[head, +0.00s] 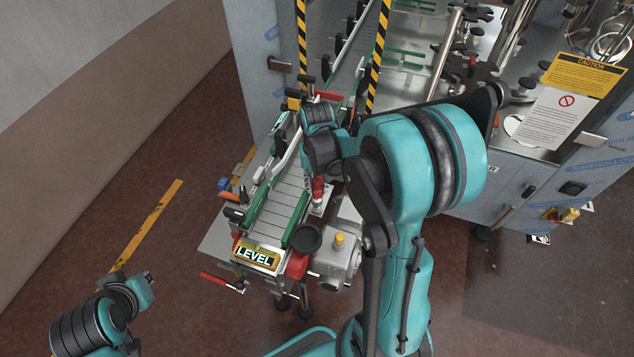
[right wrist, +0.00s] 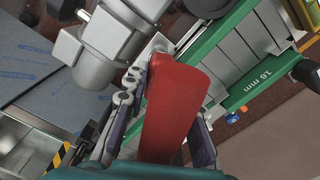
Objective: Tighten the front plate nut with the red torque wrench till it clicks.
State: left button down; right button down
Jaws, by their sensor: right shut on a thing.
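The red torque wrench (right wrist: 172,105) fills the middle of the right wrist view as a broad red handle. My right gripper (right wrist: 166,112) is shut on it, with a finger on each side. In the head view, a red part with bright metal below it (head: 318,188) shows just under my right wrist, beside the conveyor's near end. I cannot make out the front plate nut, and the wrench's working end is hidden. My left arm is low at the left of the head view, away from the conveyor; its fingers cannot be made out.
The conveyor (head: 283,192) has green rails and a yellow LEVEL sign (head: 257,256). A grey gear motor (head: 338,262) stands close at its right; it also shows in the right wrist view (right wrist: 100,45). A red-handled crank (head: 218,281) sticks out left.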

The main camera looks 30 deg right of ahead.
jog(key=shift+f, duration=0.35)
jog(key=shift+b, duration=0.55)
dwell(0.8)
jog(key=shift+f, duration=0.15)
jog(key=shift+f+b, duration=1)
jog(key=shift+b, duration=0.05)
jog(key=shift+a+r+m, duration=0.1)
jog(key=shift+m, duration=1.6)
jog(key=shift+w+m+b, duration=0.1)
jog(key=shift+m+b, duration=0.5)
jog(key=shift+m, duration=0.9)
